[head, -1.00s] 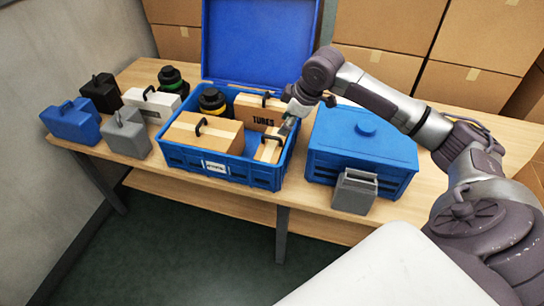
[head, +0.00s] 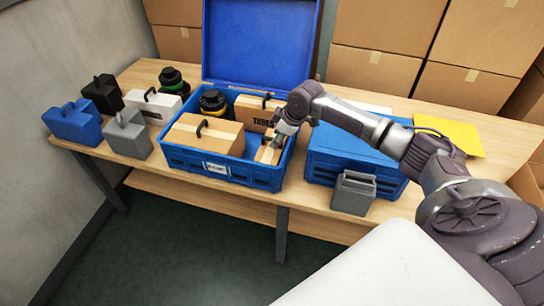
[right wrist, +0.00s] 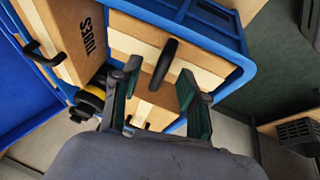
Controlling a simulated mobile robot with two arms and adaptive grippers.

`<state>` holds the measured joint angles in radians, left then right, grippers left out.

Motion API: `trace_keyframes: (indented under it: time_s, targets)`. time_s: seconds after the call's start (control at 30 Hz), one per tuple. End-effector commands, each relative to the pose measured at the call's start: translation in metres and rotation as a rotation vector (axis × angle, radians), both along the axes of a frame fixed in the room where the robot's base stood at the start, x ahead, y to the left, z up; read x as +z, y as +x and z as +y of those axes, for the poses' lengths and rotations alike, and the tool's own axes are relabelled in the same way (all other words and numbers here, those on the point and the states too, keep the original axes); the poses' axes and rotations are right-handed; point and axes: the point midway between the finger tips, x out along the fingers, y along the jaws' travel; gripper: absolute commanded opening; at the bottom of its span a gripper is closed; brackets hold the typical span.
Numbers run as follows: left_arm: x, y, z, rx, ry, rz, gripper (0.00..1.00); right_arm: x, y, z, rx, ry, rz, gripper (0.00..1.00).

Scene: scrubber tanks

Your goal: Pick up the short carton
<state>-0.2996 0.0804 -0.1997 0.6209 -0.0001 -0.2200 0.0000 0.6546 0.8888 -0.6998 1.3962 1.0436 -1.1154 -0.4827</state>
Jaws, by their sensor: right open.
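The short carton (head: 268,154) is a small brown box with a pale tape stripe and a black handle. It stands at the right end inside the open blue crate (head: 222,172). In the right wrist view the carton (right wrist: 128,45) lies below my right gripper (right wrist: 159,71). That gripper is open, its fingers on either side of the black handle (right wrist: 165,62), and I cannot tell if they touch it. In the head view my right gripper (head: 277,138) is right over the carton and partly hides it. My left gripper is not in view.
A larger carton (head: 205,135) and the TUBES carton (head: 259,112) share the crate with a black canister (head: 212,102). A closed blue box (head: 345,152) and grey case (head: 352,195) stand right. Several cases stand left. The raised lid (head: 258,45) is behind.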

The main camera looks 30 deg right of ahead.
Motion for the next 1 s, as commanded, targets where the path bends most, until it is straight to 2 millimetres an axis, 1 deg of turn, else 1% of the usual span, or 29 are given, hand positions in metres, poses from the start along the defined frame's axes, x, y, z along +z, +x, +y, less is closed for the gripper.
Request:
trace_keyframes:
  time_s: [0.03, 0.13, 0.33, 0.37, 0.6, 0.63, 1.0]
  targets:
    - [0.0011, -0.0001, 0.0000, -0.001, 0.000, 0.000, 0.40, -0.0051, 0.0024, 0.0013, -0.001, 0.000, 0.002, 0.43]
    - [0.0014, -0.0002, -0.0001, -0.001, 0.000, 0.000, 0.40, -0.0107, 0.0049, 0.0021, 0.000, 0.000, 0.000, 0.43]
    - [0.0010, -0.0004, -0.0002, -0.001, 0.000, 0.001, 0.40, -0.0116, 0.0051, 0.0019, 0.001, -0.001, -0.001, 0.43]
    - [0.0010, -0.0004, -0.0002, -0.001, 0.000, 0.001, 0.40, -0.0115, 0.0050, 0.0018, 0.001, -0.001, -0.001, 0.42]
    - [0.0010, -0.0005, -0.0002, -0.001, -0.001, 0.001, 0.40, -0.0115, 0.0048, 0.0018, 0.001, 0.000, 0.000, 0.02]
    - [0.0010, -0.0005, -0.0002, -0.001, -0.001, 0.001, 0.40, -0.0114, 0.0048, 0.0018, 0.001, 0.000, 0.000, 0.00]
    - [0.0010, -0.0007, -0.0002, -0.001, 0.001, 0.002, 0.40, -0.0103, 0.0053, 0.0017, 0.001, 0.000, -0.003, 0.00]
